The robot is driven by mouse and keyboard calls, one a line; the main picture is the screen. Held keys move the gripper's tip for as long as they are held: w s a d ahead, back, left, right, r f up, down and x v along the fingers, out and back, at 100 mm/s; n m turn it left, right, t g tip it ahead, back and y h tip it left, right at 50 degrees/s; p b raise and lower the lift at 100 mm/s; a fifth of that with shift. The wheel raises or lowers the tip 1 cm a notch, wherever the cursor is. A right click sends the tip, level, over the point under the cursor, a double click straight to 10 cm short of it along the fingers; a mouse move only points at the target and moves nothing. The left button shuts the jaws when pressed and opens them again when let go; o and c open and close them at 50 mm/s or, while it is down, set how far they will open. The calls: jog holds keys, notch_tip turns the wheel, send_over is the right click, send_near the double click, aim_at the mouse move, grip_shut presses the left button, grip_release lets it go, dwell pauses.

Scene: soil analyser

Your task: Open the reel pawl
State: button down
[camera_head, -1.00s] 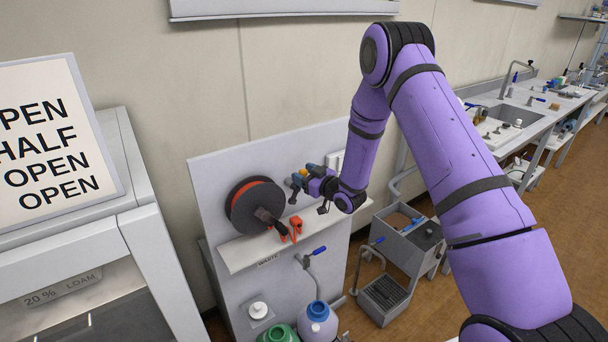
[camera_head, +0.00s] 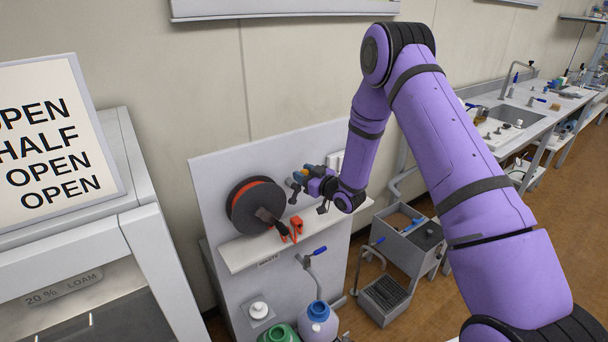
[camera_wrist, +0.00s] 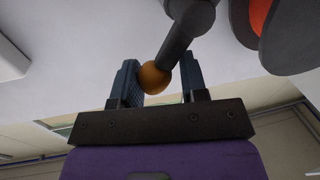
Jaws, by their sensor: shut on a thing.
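The reel (camera_head: 256,206) is a dark disc with an orange rim on a grey upright panel. The reel pawl shows as a short dark lever just right of the reel. In the wrist view, its dark arm (camera_wrist: 187,32) ends in an orange ball knob (camera_wrist: 153,78). My gripper (camera_head: 302,178) is at the lever, right of the reel. In the wrist view my gripper (camera_wrist: 158,82) has its two blue-grey fingers on either side of the knob and is shut on it. The fingers partly hide the lever in the head view.
A red-orange clamp-like part (camera_head: 292,229) stands on the white shelf (camera_head: 240,252) below my gripper. A blue-handled tap (camera_head: 318,251) and bottles (camera_head: 318,322) are lower down. A grey cabinet (camera_head: 150,240) stands at left.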

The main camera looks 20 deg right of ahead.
aim_at(296, 188)
jog(key=shift+d+n, duration=0.1)
jog(key=shift+n, duration=0.2)
jog(key=n, duration=0.1)
jog(key=a+n, duration=0.1)
jog(key=n, duration=0.1)
jog(key=shift+s+a+r+g+h, duration=0.15)
jog(key=shift+s+a+g+h, duration=0.15)
jog(key=shift+h, duration=0.1)
jog(key=shift+s+a+n+h, duration=0.15)
jog(key=shift+a+n, duration=0.25)
jog(key=shift+n, duration=0.5)
jog(key=shift+s+a+n+h, duration=0.1)
jog(key=shift+a+n+h, duration=0.25)
jog(key=shift+n, duration=0.55)
jog(key=c, duration=0.8)
grip_release()
jog(key=shift+a, duration=0.15)
jog(key=v, duration=1)
jog(key=shift+s+d+r, duration=0.1)
jog(key=shift+s+d, duration=0.2)
